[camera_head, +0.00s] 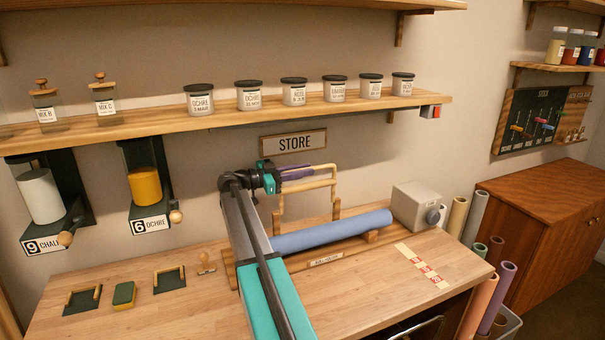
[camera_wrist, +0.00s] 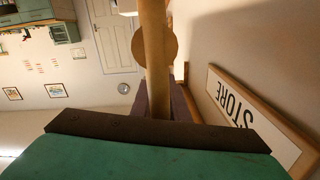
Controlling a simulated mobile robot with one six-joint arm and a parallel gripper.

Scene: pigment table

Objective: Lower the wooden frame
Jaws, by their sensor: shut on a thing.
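The wooden frame (camera_head: 333,188) is a light wooden bar arch standing raised above the blue roll (camera_head: 330,232) in the roll holder (camera_head: 325,259) on the table. My gripper (camera_head: 288,174), teal with purple fingers, is shut on the frame's top bar, at its left part. In the wrist view the bar (camera_wrist: 156,60) runs down between my gripper's fingers (camera_wrist: 158,103), with a round wooden end piece (camera_wrist: 160,47) beside it. My arm hides part of the roll's left end and the holder.
A STORE sign (camera_head: 293,142) hangs on the wall just above my gripper, under a shelf (camera_head: 230,117) with several jars. A grey box with a knob (camera_head: 415,205) stands right of the roll. Red-and-white labels (camera_head: 422,266) lie on the table's right. The table front is mostly clear.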

